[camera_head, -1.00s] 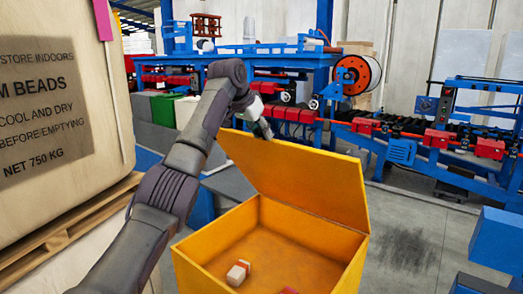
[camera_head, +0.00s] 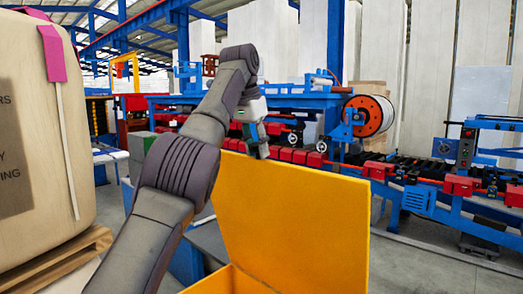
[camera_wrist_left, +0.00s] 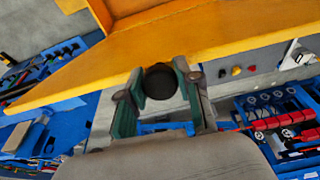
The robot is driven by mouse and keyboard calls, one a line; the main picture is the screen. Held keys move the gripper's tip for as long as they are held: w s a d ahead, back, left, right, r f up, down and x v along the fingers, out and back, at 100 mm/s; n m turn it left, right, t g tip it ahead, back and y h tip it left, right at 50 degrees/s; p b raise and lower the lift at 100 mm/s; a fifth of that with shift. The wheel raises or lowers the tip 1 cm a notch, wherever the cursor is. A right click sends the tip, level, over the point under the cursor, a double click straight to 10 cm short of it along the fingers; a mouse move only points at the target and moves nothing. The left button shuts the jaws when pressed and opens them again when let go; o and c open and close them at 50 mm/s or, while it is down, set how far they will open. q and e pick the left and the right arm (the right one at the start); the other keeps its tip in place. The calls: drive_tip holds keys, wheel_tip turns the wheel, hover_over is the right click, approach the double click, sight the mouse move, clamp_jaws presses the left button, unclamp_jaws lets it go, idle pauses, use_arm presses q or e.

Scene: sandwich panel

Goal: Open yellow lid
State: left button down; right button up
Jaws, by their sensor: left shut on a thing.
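The yellow lid (camera_head: 300,220) stands raised at the back of the yellow box (camera_head: 232,282), close to upright. Only the box's upper rim shows at the bottom of the head view. My left gripper (camera_head: 258,152) is at the lid's upper left corner. In the left wrist view the gripper (camera_wrist_left: 160,95) is shut at the edge of the lid (camera_wrist_left: 200,38), with a dark round piece between its fingers. The exact contact is partly hidden. My right gripper is not in view.
A large beige sack (camera_head: 35,120) on a wooden pallet (camera_head: 60,262) stands at the left. Blue and red machinery (camera_head: 300,105) with an orange-rimmed reel (camera_head: 368,116) fills the background. Grey floor is free at the right of the lid.

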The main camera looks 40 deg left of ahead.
use_arm(q)
drive_tip(key=shift+w+f, duration=0.15)
drive_tip(key=c, duration=1.2)
unclamp_jaws()
drive_tip(key=o, duration=0.4)
drive_tip(key=shift+w, duration=0.15)
drive_tip(key=shift+o, duration=0.2)
